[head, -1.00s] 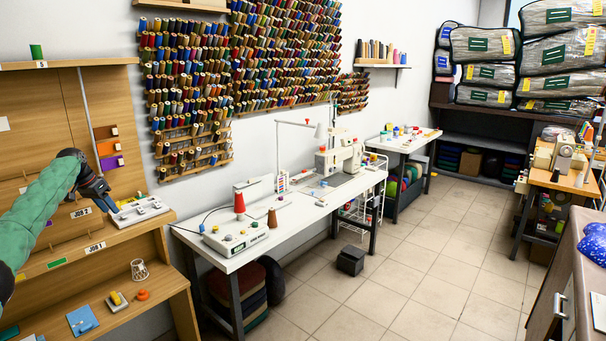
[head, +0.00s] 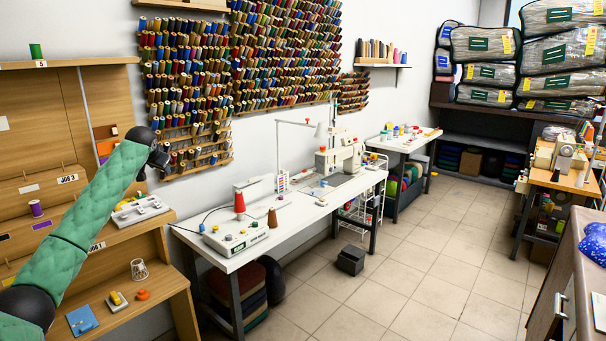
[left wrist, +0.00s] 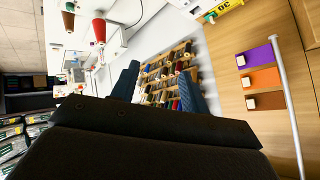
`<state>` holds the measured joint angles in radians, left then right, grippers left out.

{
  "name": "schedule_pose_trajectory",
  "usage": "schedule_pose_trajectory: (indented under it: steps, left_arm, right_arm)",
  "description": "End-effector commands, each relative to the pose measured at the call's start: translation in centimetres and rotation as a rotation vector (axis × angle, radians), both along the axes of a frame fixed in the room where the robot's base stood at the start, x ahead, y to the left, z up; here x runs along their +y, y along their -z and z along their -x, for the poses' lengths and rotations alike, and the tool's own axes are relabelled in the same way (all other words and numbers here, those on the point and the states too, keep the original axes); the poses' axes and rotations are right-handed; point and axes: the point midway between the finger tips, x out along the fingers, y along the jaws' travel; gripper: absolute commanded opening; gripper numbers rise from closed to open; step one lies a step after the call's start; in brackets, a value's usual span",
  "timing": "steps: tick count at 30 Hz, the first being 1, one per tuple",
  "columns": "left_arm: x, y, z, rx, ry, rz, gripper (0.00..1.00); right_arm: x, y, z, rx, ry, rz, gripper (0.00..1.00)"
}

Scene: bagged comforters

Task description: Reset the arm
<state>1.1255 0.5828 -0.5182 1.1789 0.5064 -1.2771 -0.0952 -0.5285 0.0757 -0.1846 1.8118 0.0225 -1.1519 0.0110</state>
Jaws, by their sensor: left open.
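My left arm in green padded sleeve (head: 95,215) reaches up from the lower left of the head view. My left gripper (head: 160,160) is small and dark there, in front of the lower thread rack. In the left wrist view the left gripper (left wrist: 160,86) has its two dark fingers apart, with nothing between them; the thread rack shows behind the gap. My right arm and gripper are not in view.
A white table (head: 215,252) with spools and a sewing machine (head: 340,157) runs along the wall. Bagged comforters (head: 484,42) are stacked at the back right.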

Motion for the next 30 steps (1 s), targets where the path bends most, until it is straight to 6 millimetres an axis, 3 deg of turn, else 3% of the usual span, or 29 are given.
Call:
schedule_pose_trajectory:
  steps: [3,12,20,30]
  left_arm:
    - [-4.4,3.3,0.5,-0.04,0.021,-0.014,0.45]
    - [-12.8,12.6,4.0,-0.102,0.062,-0.019,0.45]
    - [-18.1,21.6,8.8,-0.102,0.089,-0.002,0.45]
    - [-22.8,33.5,17.3,-0.044,0.103,0.037,0.45]
  right_arm:
    - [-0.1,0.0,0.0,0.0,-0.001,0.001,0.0]
    - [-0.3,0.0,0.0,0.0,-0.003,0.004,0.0]
    - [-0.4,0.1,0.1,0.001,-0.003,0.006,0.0]
    - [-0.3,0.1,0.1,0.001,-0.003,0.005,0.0]
